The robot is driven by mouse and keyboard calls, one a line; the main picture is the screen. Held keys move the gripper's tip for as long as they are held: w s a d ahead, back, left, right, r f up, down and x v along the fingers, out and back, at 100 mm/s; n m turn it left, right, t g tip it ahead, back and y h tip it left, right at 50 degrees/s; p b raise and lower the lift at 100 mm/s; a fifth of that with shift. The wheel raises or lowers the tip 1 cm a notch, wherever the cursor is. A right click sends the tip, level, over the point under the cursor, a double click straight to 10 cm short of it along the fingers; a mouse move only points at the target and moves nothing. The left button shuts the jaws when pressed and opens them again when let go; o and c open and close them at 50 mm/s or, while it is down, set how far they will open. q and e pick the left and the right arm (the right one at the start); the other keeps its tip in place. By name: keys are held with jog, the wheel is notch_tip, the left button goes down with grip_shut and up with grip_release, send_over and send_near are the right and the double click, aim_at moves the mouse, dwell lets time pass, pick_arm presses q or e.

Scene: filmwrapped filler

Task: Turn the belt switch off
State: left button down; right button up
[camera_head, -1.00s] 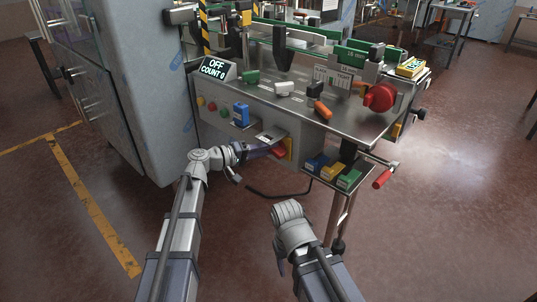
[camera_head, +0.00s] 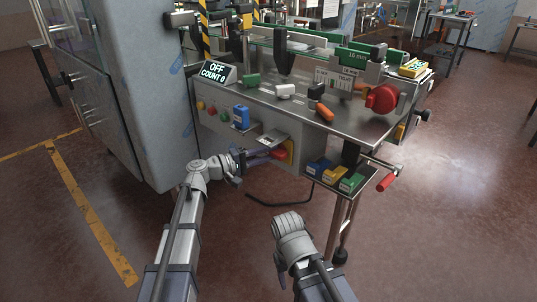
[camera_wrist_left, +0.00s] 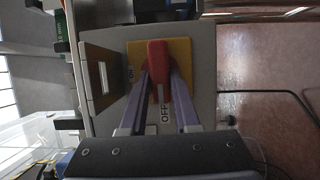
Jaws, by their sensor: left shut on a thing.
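The belt switch is a red handle (camera_head: 280,153) on a yellow plate (camera_head: 290,151) on the machine's front panel. In the left wrist view the red handle (camera_wrist_left: 157,62) stands out from the yellow plate (camera_wrist_left: 186,50), with an ON label at its left and an OFF label below it. My left gripper (camera_head: 268,155) is shut on the handle, with one finger on each side; its fingers also show in the left wrist view (camera_wrist_left: 160,85). The machine's display (camera_head: 213,72) reads OFF, COUNT 0.
A blue box (camera_head: 241,116) and push buttons (camera_head: 211,111) sit on the panel to the left. Coloured bins (camera_head: 335,173) and a red-handled crank (camera_head: 387,181) are to the right. A grey cabinet (camera_head: 150,100) stands at the left. A black cable hangs below.

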pick_arm(q)
jog(key=c, duration=0.6)
grip_release()
jog(key=shift+c, duration=0.2)
jog(key=v, duration=0.7)
jog(key=shift+s+a, duration=0.25)
jog(key=shift+a, duration=0.1)
jog(key=shift+f, duration=0.1)
